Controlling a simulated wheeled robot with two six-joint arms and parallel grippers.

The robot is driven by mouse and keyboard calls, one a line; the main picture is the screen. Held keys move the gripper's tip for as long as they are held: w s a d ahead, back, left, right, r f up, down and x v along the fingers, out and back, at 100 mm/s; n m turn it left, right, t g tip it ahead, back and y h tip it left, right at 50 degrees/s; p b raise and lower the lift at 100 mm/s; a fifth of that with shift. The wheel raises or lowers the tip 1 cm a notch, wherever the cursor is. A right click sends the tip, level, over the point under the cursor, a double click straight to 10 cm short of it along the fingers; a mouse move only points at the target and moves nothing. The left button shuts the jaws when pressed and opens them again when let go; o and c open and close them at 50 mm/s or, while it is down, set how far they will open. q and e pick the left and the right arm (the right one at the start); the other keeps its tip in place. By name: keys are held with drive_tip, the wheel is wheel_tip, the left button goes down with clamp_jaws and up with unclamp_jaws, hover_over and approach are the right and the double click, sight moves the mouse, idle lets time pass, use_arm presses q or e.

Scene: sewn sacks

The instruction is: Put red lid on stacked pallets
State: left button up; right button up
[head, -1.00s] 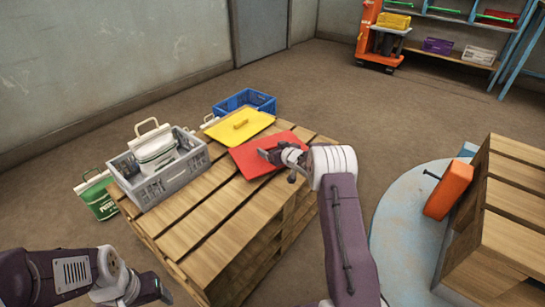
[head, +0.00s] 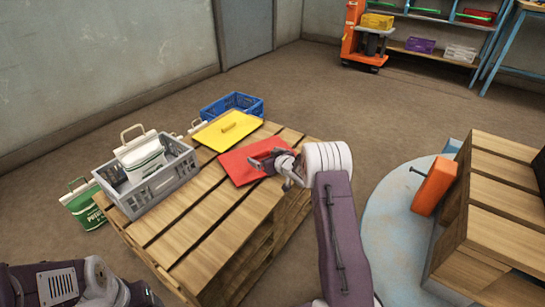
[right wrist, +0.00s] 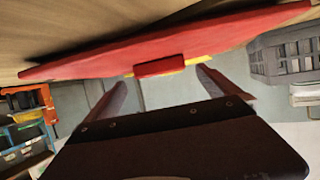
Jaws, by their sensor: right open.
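The red lid (head: 236,167) lies on the top slats of the stacked pallets (head: 196,232), towards their back. My right gripper (head: 263,161) is over the lid's right part and hides some of it. In the right wrist view, the lid (right wrist: 85,62) fills the top, with its red handle (right wrist: 160,66) facing the gap between my two open fingers (right wrist: 162,86). The handle appears just beyond the fingertips; I cannot tell whether they touch it. My left arm is at the bottom left; its gripper (head: 143,294) is cut off by the frame edge.
A yellow lid (head: 228,130) lies beside the red one. A grey crate (head: 163,192) with white sacks (head: 139,157) stands on the pallets' left side. A blue crate (head: 231,104) is behind, a green sack (head: 86,204) at left. Another pallet stack (head: 500,208) stands at right.

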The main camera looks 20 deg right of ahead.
drive_tip(key=p+v, duration=0.3)
drive_tip(key=v, duration=0.4)
drive_tip(key=shift+s+r, duration=0.15)
drive_tip(key=shift+r, duration=0.1)
drive_tip(key=shift+s+d, duration=0.1)
drive_tip(key=shift+s, duration=0.45)
drive_tip(key=s+a+g, duration=0.4)
drive_tip(key=s, duration=0.6)
drive_tip(key=s+a+m+g+h, duration=0.1)
drive_tip(key=s+a+g, duration=0.3)
drive_tip(key=s, duration=0.7)
drive_tip(key=s+a+g, duration=0.4)
drive_tip(key=s+a, duration=0.1)
drive_tip(key=s, duration=0.6)
drive_tip(key=shift+r+m+h, duration=0.2)
drive_tip(key=shift+m+h, duration=0.1)
drive_tip(key=shift+m, duration=0.1)
